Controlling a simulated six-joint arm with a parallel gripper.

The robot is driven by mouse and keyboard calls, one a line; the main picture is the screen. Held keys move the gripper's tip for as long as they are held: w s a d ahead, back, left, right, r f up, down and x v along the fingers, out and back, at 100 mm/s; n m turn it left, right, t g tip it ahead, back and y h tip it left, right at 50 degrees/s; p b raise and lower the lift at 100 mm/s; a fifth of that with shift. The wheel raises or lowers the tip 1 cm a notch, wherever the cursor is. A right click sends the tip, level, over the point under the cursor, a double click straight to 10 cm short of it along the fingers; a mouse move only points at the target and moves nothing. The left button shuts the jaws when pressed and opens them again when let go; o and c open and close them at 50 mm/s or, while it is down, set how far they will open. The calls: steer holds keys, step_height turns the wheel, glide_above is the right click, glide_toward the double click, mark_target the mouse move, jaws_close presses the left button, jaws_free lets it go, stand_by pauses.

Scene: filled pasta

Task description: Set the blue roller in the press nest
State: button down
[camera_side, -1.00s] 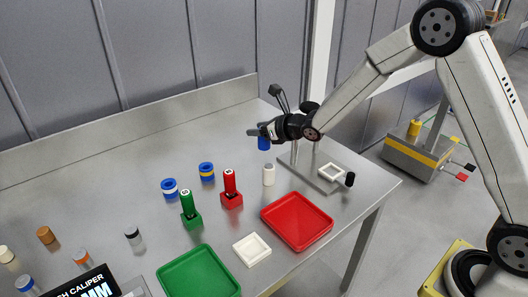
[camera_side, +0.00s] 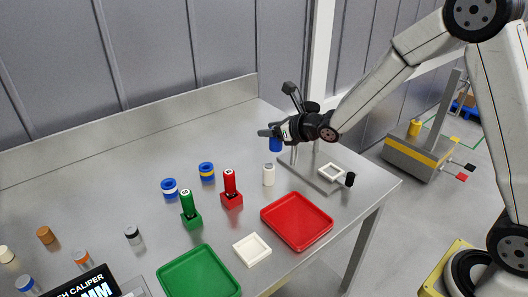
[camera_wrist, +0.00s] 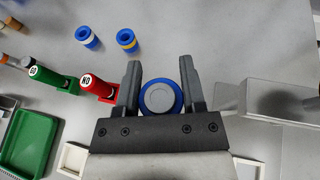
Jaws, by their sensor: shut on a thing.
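My gripper (camera_side: 268,134) is shut on the blue roller (camera_side: 275,145) and holds it upright in the air above the back of the bench, beside the press column. In the wrist view, the blue roller (camera_wrist: 176,101) sits between the two fingers, its grey round end facing the camera. The press nest (camera_side: 331,172) is a white square frame on the grey press base (camera_side: 304,175), to the right of and below my gripper. It looks empty in the side view. A white edge at the bottom of the wrist view (camera_wrist: 250,163) is probably the nest, mostly hidden by the gripper.
A white cylinder (camera_side: 268,175) stands left of the press base; a black knob (camera_side: 350,179) is at the nest's right.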

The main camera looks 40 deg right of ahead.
steer(key=shift+r, duration=0.1)
step_height(320, 180, up, 5)
steer(key=s+d, duration=0.4)
steer(key=d, duration=0.4)
steer(key=s+d, duration=0.4)
steer(key=d, duration=0.4)
step_height(320, 180, down, 8)
steer(key=shift+a, duration=0.3)
steer(key=shift+f, duration=2.2)
steer(key=shift+f, duration=0.1)
